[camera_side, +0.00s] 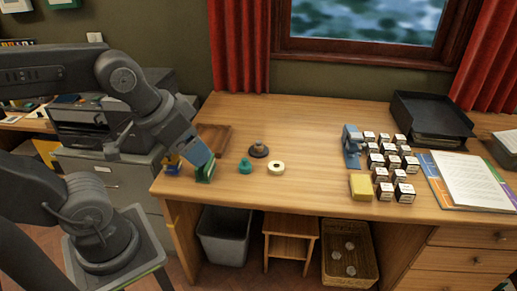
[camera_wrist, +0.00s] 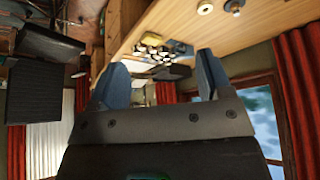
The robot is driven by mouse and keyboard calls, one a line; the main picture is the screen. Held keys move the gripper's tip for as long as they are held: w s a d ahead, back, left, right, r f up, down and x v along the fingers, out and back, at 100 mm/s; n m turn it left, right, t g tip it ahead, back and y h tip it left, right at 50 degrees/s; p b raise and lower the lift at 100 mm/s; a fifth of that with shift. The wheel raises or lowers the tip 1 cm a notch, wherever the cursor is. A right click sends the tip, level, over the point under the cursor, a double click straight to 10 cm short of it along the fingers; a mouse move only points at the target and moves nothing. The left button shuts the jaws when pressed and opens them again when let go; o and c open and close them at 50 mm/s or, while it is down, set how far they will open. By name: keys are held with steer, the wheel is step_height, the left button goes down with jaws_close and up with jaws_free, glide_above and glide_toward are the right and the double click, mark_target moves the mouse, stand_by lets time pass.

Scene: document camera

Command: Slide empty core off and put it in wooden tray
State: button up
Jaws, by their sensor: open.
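My gripper (camera_side: 203,170) is at the left end of the desk, in front of the wooden tray. In the wrist view its two blue fingers (camera_wrist: 160,72) stand wide apart with nothing between them. A green item shows at the fingertips in the side view; I cannot tell whether they touch. The wooden tray (camera_side: 218,132) is partly hidden behind my gripper. To the right are a dark round base with a brownish middle (camera_side: 258,150), a small teal piece (camera_side: 245,167) and a cream ring-shaped roll (camera_side: 276,168). I cannot tell which is the empty core.
A blue and yellow item (camera_side: 172,162) is at the desk's left edge. Several small boxes (camera_side: 385,158), a blue device (camera_side: 352,147) and a yellow block (camera_side: 361,187) stand to the right. A black paper tray (camera_side: 430,115) is behind them. The desk's middle (camera_side: 310,135) is clear.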

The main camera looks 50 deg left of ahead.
steer(key=shift+c, duration=0.6)
steer(key=w+a+r+m+g, duration=0.1)
steer(key=w+a+r+m, duration=0.15)
steer(key=w, duration=0.35)
steer(key=w+a+r+m, duration=0.1)
steer(key=w+r+m, duration=0.15)
steer(key=w, duration=0.35)
steer(key=m+g, duration=0.5)
steer(key=m, duration=1.2)
glide_above(259, 142)
step_height(259, 142, down, 24)
step_height(259, 142, down, 13)
steer(key=shift+f, duration=0.15)
steer(key=shift+c, duration=0.5)
